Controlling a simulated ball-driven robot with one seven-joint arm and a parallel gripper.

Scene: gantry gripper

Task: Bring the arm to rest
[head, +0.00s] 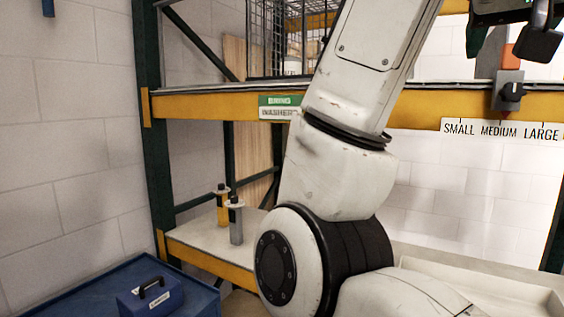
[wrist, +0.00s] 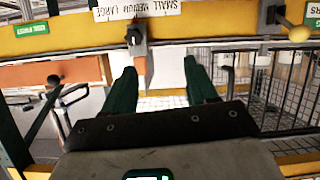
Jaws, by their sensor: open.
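My white arm stands across the middle of the head view, bent at a large joint low in the picture and rising to the upper right. My gripper (head: 511,38) is at the top right corner there, partly cut off by the frame edge. In the wrist view my gripper (wrist: 161,76) shows two dark green fingers spread wide apart, with nothing held between them. A grey fixture with a dark knob (head: 512,92) is on the yellow shelf beam just below the gripper. The knob (wrist: 133,36) also shows beyond the fingers in the wrist view.
The yellow beam (head: 210,106) carries a size label (head: 500,130). A wire cage (head: 275,40) stands on the upper shelf. Two small posts, one yellow (head: 222,208) and one grey (head: 236,225), stand on the lower shelf. A blue box (head: 150,298) sits at lower left.

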